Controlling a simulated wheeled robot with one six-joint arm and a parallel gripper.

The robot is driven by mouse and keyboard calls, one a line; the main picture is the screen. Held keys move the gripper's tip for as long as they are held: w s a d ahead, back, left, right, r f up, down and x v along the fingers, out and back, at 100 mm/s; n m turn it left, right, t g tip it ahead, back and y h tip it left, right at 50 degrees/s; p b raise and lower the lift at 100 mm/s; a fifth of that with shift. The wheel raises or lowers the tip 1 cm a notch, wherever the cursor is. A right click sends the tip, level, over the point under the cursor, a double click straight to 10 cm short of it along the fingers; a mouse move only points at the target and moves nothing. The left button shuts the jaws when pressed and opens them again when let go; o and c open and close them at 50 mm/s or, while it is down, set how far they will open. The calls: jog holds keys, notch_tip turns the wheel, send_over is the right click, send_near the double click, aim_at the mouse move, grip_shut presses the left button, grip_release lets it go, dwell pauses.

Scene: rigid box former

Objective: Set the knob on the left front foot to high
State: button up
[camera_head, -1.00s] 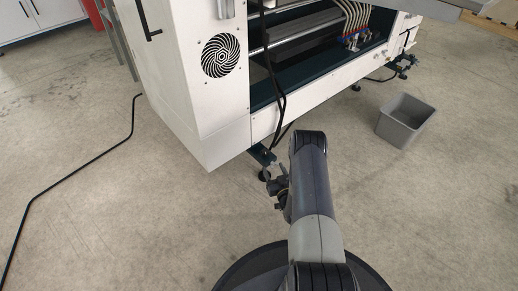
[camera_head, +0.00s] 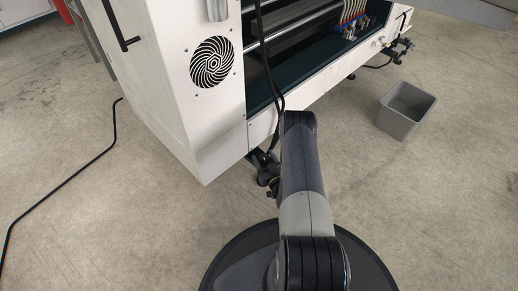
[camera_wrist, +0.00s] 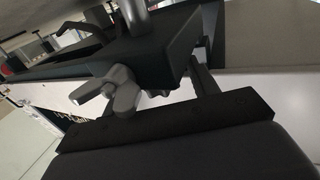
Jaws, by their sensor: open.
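The left front foot is a dark bracket (camera_wrist: 150,52) with a grey post rising from it, close ahead in the wrist view. Its knob (camera_wrist: 120,92) is a grey winged piece on the side of the bracket. My gripper (camera_wrist: 160,95) is open, its dark body filling the bottom of the wrist view. The knob shows just beyond the gripper's body, towards the left finger; I cannot tell whether they touch. In the head view the foot (camera_head: 261,158) sits under the machine's near corner, and my arm hides much of the gripper there.
The white machine (camera_head: 190,110) with a round fan grille stands over the foot. Black cables (camera_head: 270,90) hang down its front near my arm. A grey bin (camera_head: 406,110) stands on the floor at right. A black cable (camera_head: 65,185) lies at left. Open floor surrounds my base.

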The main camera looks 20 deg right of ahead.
jog(key=shift+w, duration=0.25)
jog(key=c, duration=1)
jog(key=shift+o, duration=0.2)
